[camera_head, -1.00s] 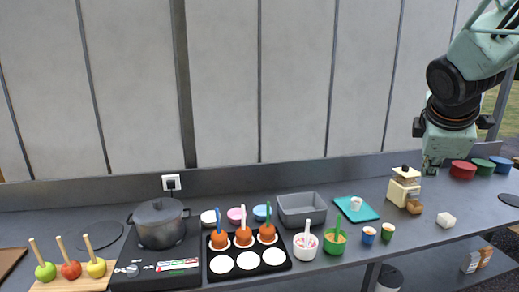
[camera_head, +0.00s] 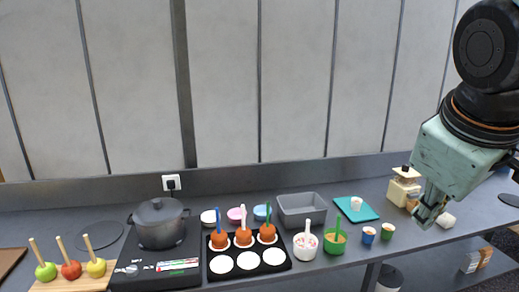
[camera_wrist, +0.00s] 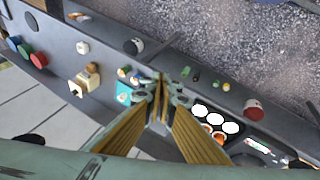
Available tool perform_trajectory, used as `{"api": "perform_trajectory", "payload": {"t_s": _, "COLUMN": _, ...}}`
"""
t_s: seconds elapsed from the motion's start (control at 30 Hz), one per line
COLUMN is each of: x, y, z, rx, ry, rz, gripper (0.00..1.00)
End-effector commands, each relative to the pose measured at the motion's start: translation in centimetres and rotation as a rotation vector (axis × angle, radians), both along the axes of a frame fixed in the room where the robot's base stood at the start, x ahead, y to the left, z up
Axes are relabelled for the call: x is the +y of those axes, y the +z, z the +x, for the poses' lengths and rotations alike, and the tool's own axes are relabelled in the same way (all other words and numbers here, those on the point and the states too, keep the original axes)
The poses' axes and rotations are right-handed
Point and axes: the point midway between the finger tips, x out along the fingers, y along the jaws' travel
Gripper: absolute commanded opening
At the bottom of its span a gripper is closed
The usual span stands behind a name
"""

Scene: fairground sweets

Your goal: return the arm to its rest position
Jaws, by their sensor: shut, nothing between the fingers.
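My gripper (camera_head: 428,214) hangs at the right of the head view, above the counter's front part. It is shut and empty. It hides part of the small dispenser (camera_head: 405,185) area and the things behind it. In the wrist view, my gripper (camera_wrist: 160,95) points down at the counter, with its fingers together and nothing between them.
The counter (camera_head: 350,262) holds a pot (camera_head: 158,222) on a stove, apples on sticks (camera_head: 70,268), a tray with several coated apples (camera_head: 240,270), a grey bin (camera_head: 301,209), a teal board (camera_head: 357,213), cups (camera_head: 368,235) and tubs (camera_head: 334,241). The air above the left and middle is clear.

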Motion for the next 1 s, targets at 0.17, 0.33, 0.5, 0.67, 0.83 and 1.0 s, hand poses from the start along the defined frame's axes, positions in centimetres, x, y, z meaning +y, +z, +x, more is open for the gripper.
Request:
{"api": "perform_trajectory", "payload": {"t_s": 0.17, "x": 2.5, "y": -0.5, "z": -3.9, "rx": 0.001, "ry": -0.089, "rz": 0.090, "gripper": 0.00}}
{"api": "perform_trajectory", "payload": {"t_s": 0.33, "x": 4.8, "y": -1.3, "z": -7.6, "rx": 0.010, "ry": -0.174, "rz": 0.177, "gripper": 0.00}}
{"api": "perform_trajectory", "payload": {"t_s": 0.5, "x": 7.0, "y": -2.1, "z": -11.2, "rx": 0.026, "ry": -0.257, "rz": 0.261, "gripper": 0.00}}
{"api": "perform_trajectory", "payload": {"t_s": 0.67, "x": 8.6, "y": -2.8, "z": -14.0, "rx": 0.043, "ry": -0.320, "rz": 0.324, "gripper": 0.00}}
{"api": "perform_trajectory", "payload": {"t_s": 0.83, "x": 9.6, "y": -3.3, "z": -15.7, "rx": 0.056, "ry": -0.360, "rz": 0.363, "gripper": 0.00}}
{"api": "perform_trajectory", "payload": {"t_s": 1.0, "x": 9.8, "y": -3.4, "z": -16.2, "rx": 0.059, "ry": -0.371, "rz": 0.373, "gripper": 0.00}}
